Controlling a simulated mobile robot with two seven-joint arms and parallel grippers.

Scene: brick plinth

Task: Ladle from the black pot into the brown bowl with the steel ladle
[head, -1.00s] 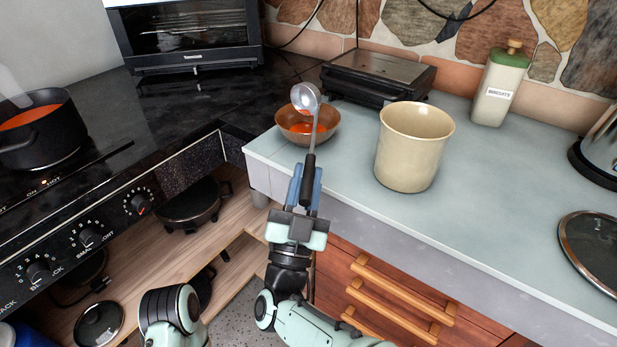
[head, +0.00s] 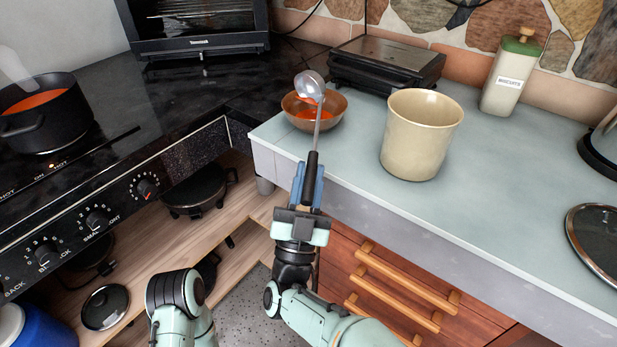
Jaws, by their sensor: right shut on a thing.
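The steel ladle (head: 311,84) has its head above the brown bowl (head: 338,109), overlapping its back rim in the head view. The head looks tipped, with a reddish patch at its lower edge. My right gripper (head: 308,188) is shut on the ladle's black handle, in front of the counter edge and nearer me than the bowl. The bowl sits at the counter's left corner with orange-red soup (head: 302,116) in it. The black pot (head: 46,130) stands on the stove at far left, holding orange-red soup (head: 35,101). My left gripper is out of view.
A cream crock (head: 421,140) stands right of the bowl. A dark grill press (head: 386,66) is behind it. A biscuit jar (head: 510,77), a kettle (head: 603,148) and a glass lid (head: 597,240) are farther right. The counter (head: 490,190) between crock and lid is clear.

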